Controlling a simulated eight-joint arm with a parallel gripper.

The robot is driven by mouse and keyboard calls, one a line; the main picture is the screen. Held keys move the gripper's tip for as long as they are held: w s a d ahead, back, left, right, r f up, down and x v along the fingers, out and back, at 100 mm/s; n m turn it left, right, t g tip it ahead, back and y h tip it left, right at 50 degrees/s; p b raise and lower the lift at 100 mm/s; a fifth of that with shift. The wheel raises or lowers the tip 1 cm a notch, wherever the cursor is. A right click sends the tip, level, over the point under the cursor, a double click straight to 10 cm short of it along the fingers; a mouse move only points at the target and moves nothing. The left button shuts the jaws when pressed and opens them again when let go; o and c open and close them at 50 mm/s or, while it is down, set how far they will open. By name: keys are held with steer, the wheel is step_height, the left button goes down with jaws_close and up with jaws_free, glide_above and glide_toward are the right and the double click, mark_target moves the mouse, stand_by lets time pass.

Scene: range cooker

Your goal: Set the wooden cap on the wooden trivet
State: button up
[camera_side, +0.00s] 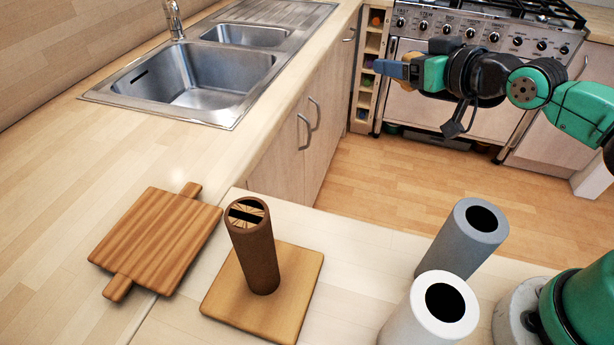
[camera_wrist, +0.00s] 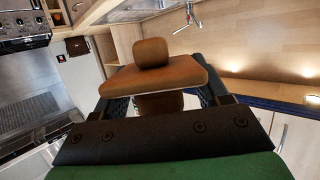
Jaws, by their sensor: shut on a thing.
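The wooden cap (camera_wrist: 152,81) is in the wrist view, a brown flat plate with a rounded knob on top and a thicker stub below. My gripper (camera_side: 383,68) is shut on it, with a finger at either side of the stub. In the side view my gripper is high at the upper right, above the floor in front of the cooker, and the cap is mostly hidden there. The wooden trivet (camera_side: 158,241), a ridged board with a tab at two opposite ends, lies flat on the counter at the lower left, well apart from my gripper.
A brown slotted cylinder (camera_side: 254,250) stands on a square wooden base (camera_side: 296,277) just right of the trivet. A grey cylinder (camera_side: 457,240) and a white cylinder (camera_side: 410,318) stand farther right. The sink (camera_side: 205,85) is behind the trivet, with bare counter between. The cooker (camera_side: 480,60) is at the back.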

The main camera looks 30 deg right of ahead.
steer(key=a+r+n+g+y, duration=0.1)
steer(key=a+r+n+y, duration=0.2)
steer(key=a, duration=0.6)
steer(key=a+r+n+g+y, duration=0.1)
steer(key=a+r+n+y, duration=0.15)
steer(key=a+r, duration=0.45)
steer(key=s+a+r+n+g+y, duration=0.1)
steer(key=s+a+r+y, duration=0.1)
steer(key=s+a+r, duration=0.1)
steer(key=s+a+r+n+g+y, duration=0.1)
steer(key=s+a+r+n+y, duration=0.1)
steer(key=s+a, duration=0.4)
steer(key=shift+a+r, duration=0.8)
steer(key=shift+a, duration=0.35)
steer(key=shift+f, duration=0.15)
step_height(320, 180, down, 19)
steer(key=shift+f, duration=0.2)
